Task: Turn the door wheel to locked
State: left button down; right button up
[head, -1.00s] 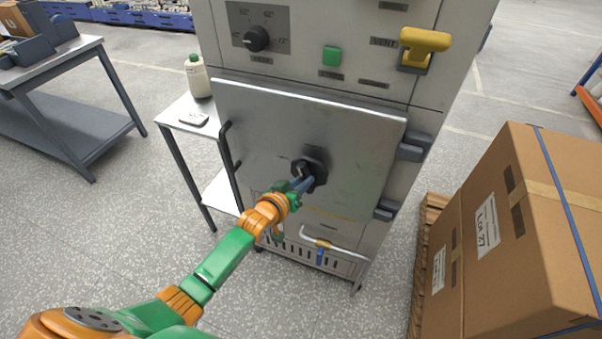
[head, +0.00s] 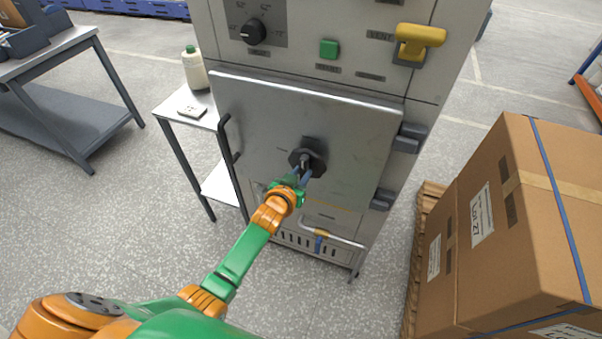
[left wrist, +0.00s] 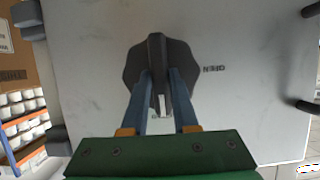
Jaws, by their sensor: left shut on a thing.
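The door wheel (head: 312,146) is a dark, many-sided plate with a raised bar, mounted on the grey steel cabinet door (head: 260,115). In the left wrist view the wheel (left wrist: 180,62) has its bar running up and down the picture, with a pale mark at the lower end. My left gripper (head: 302,174) is shut on the wheel's bar, with one blue-grey finger on each side of it in the left wrist view (left wrist: 161,92). A small label reading OPEN (left wrist: 214,68) shows upside down beside the wheel. Any locked label is hidden or unreadable.
A dark door handle (head: 228,150) stands at the door's left edge, hinges at its right. Above are a black knob (head: 253,31), a green button (head: 328,48) and a yellow vent handle (head: 418,42). Cartons (head: 530,230) stand at right, a side table (head: 185,108) at left.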

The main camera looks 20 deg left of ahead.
pick_arm(q)
jog(key=c, duration=0.7)
grip_release()
jog(key=p+v, duration=0.1)
jog(key=v, duration=0.6)
